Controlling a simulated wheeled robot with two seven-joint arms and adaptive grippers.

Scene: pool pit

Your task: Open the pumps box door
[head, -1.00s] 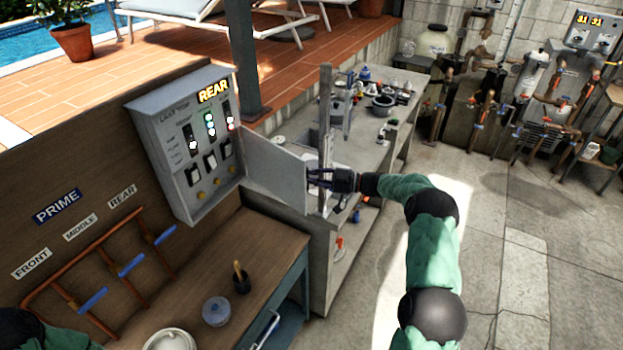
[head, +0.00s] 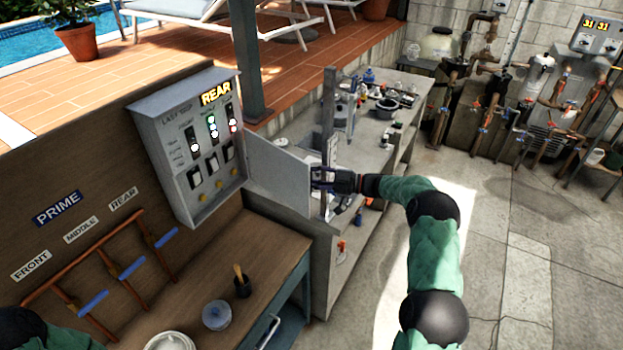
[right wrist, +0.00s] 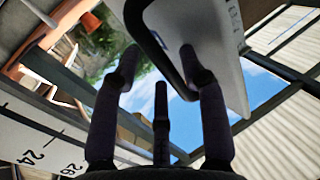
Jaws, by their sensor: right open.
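The pumps box (head: 187,147) is a grey panel box on the brown wall, with a lit REAR sign, indicator lights, switches and yellow knobs. Its grey door (head: 275,183) stands swung out to the right, away from the box front. My right gripper (head: 320,178) is at the door's outer edge, open. In the right wrist view a pale panel with a dark handle-like bar (right wrist: 160,60), apparently the door, is by the right finger; whether they touch is unclear. My left gripper is out of view; only part of its arm shows at bottom left.
A wooden bench (head: 258,255) with a dark cup (head: 242,285) and a lidded jar (head: 216,315) is below the box. A grey counter (head: 300,235) with tools stands behind the door. Copper pipes with blue handles (head: 92,303) are on the wall. Open concrete floor (head: 525,240) lies right.

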